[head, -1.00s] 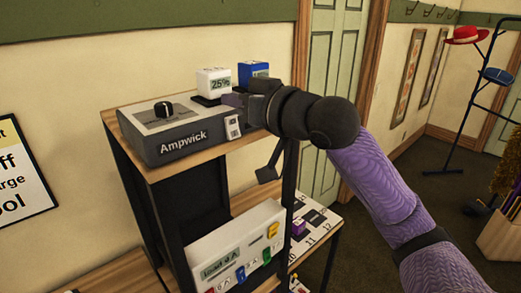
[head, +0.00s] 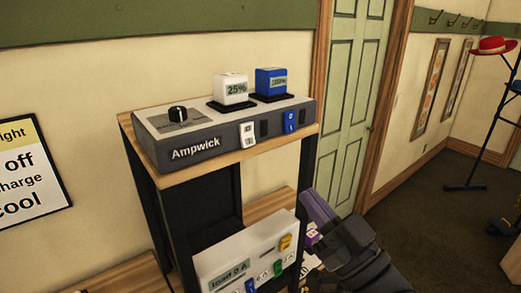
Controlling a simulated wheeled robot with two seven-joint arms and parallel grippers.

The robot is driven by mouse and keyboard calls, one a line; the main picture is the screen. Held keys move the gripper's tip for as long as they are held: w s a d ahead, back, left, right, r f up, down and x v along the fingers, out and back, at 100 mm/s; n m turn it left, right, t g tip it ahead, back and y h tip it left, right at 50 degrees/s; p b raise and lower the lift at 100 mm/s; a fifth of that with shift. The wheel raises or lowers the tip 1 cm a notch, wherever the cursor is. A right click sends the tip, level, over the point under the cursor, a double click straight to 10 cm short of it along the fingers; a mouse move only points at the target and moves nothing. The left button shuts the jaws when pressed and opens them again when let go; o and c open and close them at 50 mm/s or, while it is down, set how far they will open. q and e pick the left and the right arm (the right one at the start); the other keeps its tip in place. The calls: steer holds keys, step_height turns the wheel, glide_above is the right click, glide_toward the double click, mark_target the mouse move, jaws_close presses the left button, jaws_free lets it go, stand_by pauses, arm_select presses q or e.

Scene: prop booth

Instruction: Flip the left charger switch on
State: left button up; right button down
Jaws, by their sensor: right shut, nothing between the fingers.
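The grey charger labelled Ampwick (head: 195,152) sits on the top wooden shelf. Its front has a white left switch (head: 247,135) and a blue right switch (head: 290,121); their small markings are too blurred to read surely. A white battery cube (head: 231,89) reading 25% and a blue battery cube (head: 271,82), apparently reading 100%, stand in dark cradles on top. My right gripper (head: 372,268) is low at the right, shut and empty, below and right of the charger and clear of both switches. My left gripper is out of view.
Below the shelf is a pale panel (head: 225,262) with a load display and coloured switches. A green door (head: 354,110) is behind, and a hat stand (head: 492,110) stands at right.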

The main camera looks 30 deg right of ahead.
steer(key=shift+s, duration=0.15)
glide_toward(248, 136)
step_height(248, 136, up, 5)
steer(key=w, duration=0.2)
steer(key=w+f, duration=0.1)
steer(key=w, duration=0.1)
steer(key=shift+w+f+p, duration=0.35)
steer(key=shift+f, duration=0.05)
steer(key=shift+w+a+f, duration=0.1)
steer(key=shift+w+f, duration=0.1)
steer(key=shift+w, duration=0.3)
